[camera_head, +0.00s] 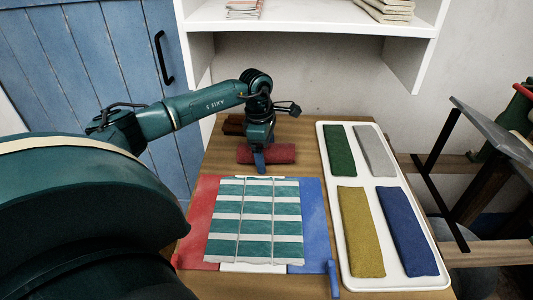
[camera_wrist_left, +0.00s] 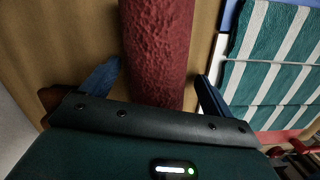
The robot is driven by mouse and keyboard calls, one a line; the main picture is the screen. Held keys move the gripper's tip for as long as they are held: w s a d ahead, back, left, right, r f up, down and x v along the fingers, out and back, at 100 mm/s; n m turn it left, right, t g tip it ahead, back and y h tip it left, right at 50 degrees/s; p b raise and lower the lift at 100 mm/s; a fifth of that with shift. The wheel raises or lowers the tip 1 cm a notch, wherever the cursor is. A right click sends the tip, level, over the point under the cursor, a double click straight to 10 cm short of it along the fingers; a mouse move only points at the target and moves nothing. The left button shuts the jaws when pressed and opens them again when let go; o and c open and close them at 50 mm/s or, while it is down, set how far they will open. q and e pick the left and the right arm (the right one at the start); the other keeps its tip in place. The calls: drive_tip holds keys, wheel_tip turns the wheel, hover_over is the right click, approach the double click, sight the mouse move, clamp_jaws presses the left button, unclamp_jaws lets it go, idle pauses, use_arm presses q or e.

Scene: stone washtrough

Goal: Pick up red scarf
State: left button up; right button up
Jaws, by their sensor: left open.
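The red scarf (camera_head: 283,153) is a rolled or folded dark red bundle lying crosswise on the wooden table, near its back left. My left gripper (camera_head: 259,160) is over the scarf, pointing down, with one blue finger showing in front of it. In the left wrist view the scarf (camera_wrist_left: 158,45) runs between the two spread blue fingers of the open gripper (camera_wrist_left: 155,85), with a gap on each side. Whether the scarf's underside is touched is hidden. My right gripper is not in view.
A green-and-white striped cloth (camera_head: 256,224) lies on a red and blue mat in front of the scarf. A white tray (camera_head: 347,175) with green, grey, yellow and blue folded cloths is at right. A dark brown object (camera_head: 233,124) lies behind. A white shelf (camera_head: 300,27) overhangs the back.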

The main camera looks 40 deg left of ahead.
use_arm(q)
drive_tip(key=c, duration=1.2)
drive_tip(key=shift+r, duration=0.15)
